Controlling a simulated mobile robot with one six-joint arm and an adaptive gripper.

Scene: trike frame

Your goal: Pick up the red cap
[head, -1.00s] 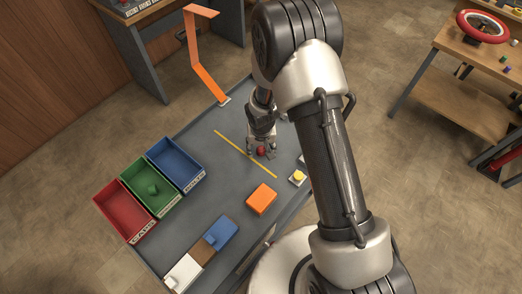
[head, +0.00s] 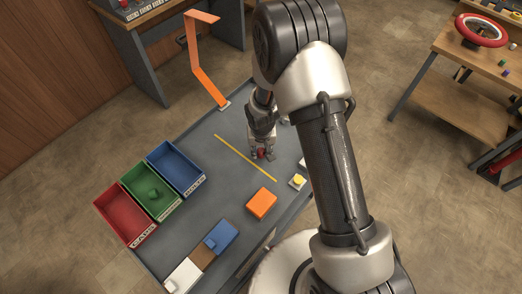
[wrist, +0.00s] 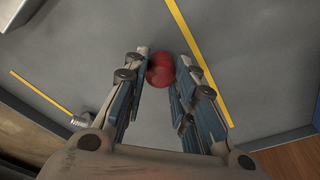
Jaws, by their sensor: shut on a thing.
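The red cap (wrist: 160,70) is between the two fingertips of my gripper (wrist: 159,78) in the wrist view. The fingers are closed in on its sides. In the head view my gripper (head: 262,155) points down at the table beside the yellow line, with a bit of the red cap (head: 261,154) showing between the fingers. The cap is at or very near the table surface; I cannot tell whether it touches.
Red (head: 112,203), green (head: 137,182) and blue (head: 160,150) bins stand on the table's left; the green one holds a green piece. An orange block (head: 261,203) and a yellow button (head: 298,181) lie nearer. An orange bent arm (head: 205,75) rises at the back.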

